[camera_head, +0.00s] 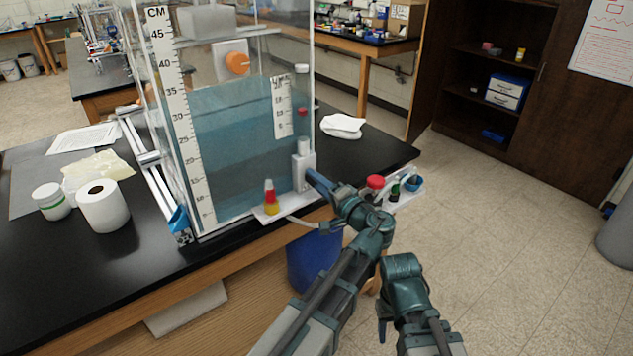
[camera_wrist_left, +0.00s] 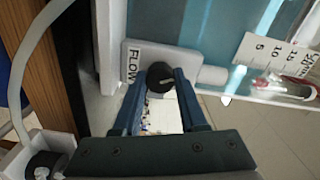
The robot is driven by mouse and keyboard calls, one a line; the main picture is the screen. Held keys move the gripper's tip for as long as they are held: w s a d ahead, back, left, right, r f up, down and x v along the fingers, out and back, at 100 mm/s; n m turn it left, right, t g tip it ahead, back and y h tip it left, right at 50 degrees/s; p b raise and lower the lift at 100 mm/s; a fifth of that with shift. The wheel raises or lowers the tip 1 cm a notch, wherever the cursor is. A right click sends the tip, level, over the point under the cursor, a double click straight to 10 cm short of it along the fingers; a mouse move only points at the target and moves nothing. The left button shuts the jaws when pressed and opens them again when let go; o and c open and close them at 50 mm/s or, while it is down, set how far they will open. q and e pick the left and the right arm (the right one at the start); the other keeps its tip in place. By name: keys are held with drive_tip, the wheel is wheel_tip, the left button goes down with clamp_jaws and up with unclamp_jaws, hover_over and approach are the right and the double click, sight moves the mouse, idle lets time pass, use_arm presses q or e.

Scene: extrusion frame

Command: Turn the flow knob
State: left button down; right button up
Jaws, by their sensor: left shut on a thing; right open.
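The flow knob (camera_wrist_left: 159,78) is black and round with a pale pointer line. It sits on a white valve block (camera_wrist_left: 138,55) labelled FLOW, which shows in the head view (camera_head: 302,163) at the tank's lower right corner. My left gripper (camera_head: 314,178) reaches the block, and in the left wrist view its blue fingers (camera_wrist_left: 162,92) are shut on the knob from both sides. In the head view the knob is hidden behind the gripper. My right gripper (camera_head: 384,318) is open and empty, low in front of the bench and away from the knob.
The clear water tank (camera_head: 235,140) stands on the black bench. A small white shelf with a red and yellow tube (camera_head: 270,198) is left of my left gripper. A red cap (camera_head: 375,182) and a blue cup (camera_head: 413,184) are to its right. Open floor lies to the right.

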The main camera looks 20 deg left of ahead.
use_arm(q)
drive_tip(key=shift+s+n, duration=0.1)
drive_tip(key=shift+n, duration=1.1)
drive_tip(key=shift+f, duration=0.1)
drive_tip(key=shift+c, duration=2.3)
unclamp_jaws()
